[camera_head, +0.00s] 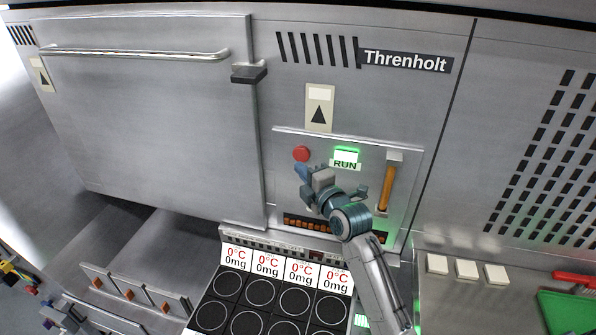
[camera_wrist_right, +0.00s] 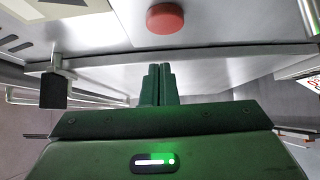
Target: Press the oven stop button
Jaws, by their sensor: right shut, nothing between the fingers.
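The red round button (camera_head: 301,154) is on the oven's control panel, left of the green lit RUN sign (camera_head: 345,157). I take it to be the stop button; no label on it is readable. My right gripper (camera_head: 301,172) is just below the button in the head view, its fingers shut and empty. In the right wrist view the closed fingertips (camera_wrist_right: 160,70) point toward the panel, and the red button (camera_wrist_right: 165,18) shows ahead of them, with a visible gap.
An orange-handled lever (camera_head: 387,186) stands right of the RUN sign. The large oven door (camera_head: 150,120) is shut at left. Below the panel is a tray of round dark pads with 0°C and 0mg displays (camera_head: 268,263). White blocks (camera_head: 467,269) lie at lower right.

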